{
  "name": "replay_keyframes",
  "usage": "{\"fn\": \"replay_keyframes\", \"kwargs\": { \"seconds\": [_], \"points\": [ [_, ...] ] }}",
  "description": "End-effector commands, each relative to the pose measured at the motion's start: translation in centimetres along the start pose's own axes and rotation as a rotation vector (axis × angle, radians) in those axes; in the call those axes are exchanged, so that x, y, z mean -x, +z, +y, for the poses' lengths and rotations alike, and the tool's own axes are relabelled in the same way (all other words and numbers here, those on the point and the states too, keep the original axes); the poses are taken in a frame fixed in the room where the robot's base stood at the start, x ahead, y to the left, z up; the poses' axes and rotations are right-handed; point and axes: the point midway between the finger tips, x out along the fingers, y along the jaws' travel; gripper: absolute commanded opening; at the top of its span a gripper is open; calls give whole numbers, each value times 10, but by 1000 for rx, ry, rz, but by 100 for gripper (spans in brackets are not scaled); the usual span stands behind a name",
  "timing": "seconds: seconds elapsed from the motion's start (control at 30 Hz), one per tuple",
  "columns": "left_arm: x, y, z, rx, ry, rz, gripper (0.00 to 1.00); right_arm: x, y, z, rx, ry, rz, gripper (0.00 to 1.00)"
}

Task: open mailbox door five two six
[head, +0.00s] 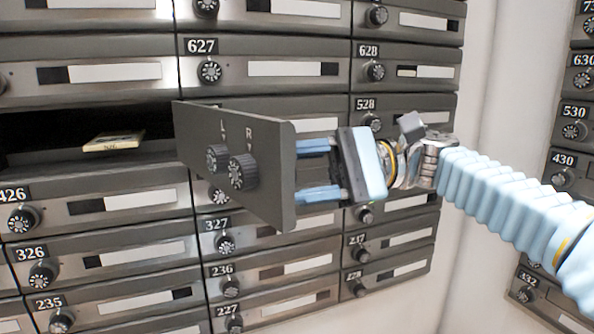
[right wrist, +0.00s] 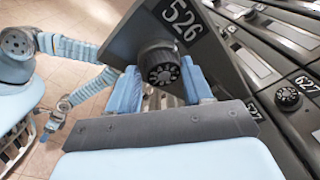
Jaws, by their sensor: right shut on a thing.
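Mailbox door 526 (head: 262,140) stands swung out from the wall, hinged near the column of box 627. Its inner face, with two dials marked L and R, shows in the head view. Its number plate shows in the right wrist view (right wrist: 182,18). The open compartment (head: 45,133) is dark inside and holds a yellowish item (head: 114,141). My right gripper (head: 305,170) is at the door's free right edge, its fingers shut around the black dial (right wrist: 160,66) on the door's front. My left gripper is not in the head view.
Shut mailbox doors surround the open one, including 627 (head: 265,68), 426 (head: 90,208) and 528 (head: 400,105). Another bank of mailboxes (head: 575,125) stands at the right, past a pale wall strip (head: 495,110). Tiled floor (right wrist: 60,92) shows in the right wrist view.

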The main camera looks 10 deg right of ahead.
Motion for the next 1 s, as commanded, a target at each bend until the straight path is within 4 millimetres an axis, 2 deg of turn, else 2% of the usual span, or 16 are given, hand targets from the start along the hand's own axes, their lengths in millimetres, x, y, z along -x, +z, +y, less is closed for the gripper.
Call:
{"fn": "replay_keyframes", "kwargs": {
  "seconds": [0.03, 0.5, 0.53, 0.6, 0.7, 1.0],
  "points": [
    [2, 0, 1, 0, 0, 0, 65, 2, -1, -8, 3, -28, 13, 0],
    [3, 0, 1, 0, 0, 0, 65, 1, -1, -10, 5, -29, 14, 0],
    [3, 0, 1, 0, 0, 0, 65, 1, -1, -10, 5, -29, 13, 51],
    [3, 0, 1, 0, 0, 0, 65, 1, -1, -10, 5, -28, 14, 62],
    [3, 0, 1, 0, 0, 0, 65, 1, -1, -9, 4, -26, 14, 77],
    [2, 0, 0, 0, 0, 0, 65, 5, -2, -7, 3, -22, 13, 77]
  ]
}}
